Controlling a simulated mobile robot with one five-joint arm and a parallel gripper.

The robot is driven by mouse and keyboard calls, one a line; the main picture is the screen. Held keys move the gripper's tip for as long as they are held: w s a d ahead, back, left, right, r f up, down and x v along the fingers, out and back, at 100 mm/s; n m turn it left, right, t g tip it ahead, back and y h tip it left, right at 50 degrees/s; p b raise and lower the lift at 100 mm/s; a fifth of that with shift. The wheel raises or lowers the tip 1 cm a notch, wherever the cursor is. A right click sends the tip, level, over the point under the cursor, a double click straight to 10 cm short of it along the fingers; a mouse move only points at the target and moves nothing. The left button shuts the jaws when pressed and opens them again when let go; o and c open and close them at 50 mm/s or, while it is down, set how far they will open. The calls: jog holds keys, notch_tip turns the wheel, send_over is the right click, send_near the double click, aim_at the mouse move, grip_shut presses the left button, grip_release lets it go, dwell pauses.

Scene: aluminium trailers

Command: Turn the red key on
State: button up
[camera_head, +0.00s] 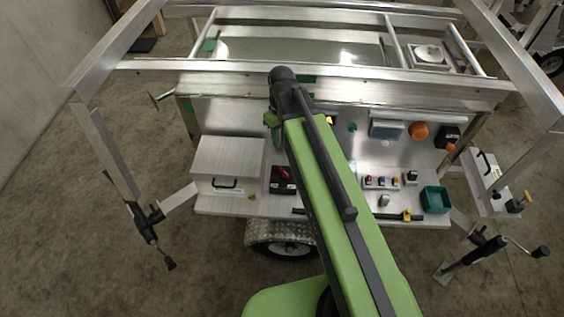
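The red key (285,173) sits on top of a dark box (283,186) on the trailer's metal shelf, just left of my green arm. Its exact angle is too small to make out. My arm reaches up from the bottom of the picture, and its dark far end (283,78) is above and behind the key in the picture. A small green part (271,120) shows beside it. I cannot make out my gripper's fingers, and nothing is seen touching the key.
A metal box with a black handle (227,165) stands left of the key. Right of my arm are small switches (381,182), a teal bin (435,199) and a black-and-yellow bar (405,216). The trailer's frame rails (330,72) cross above the shelf.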

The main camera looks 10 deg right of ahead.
aim_at(282, 169)
notch_tip(282, 169, down, 18)
jog(key=b, duration=1.7)
jog(key=shift+s+r, duration=0.1)
jog(key=shift+r, duration=0.05)
jog(key=shift+r, duration=0.15)
jog(key=shift+c, duration=0.2)
grip_shut()
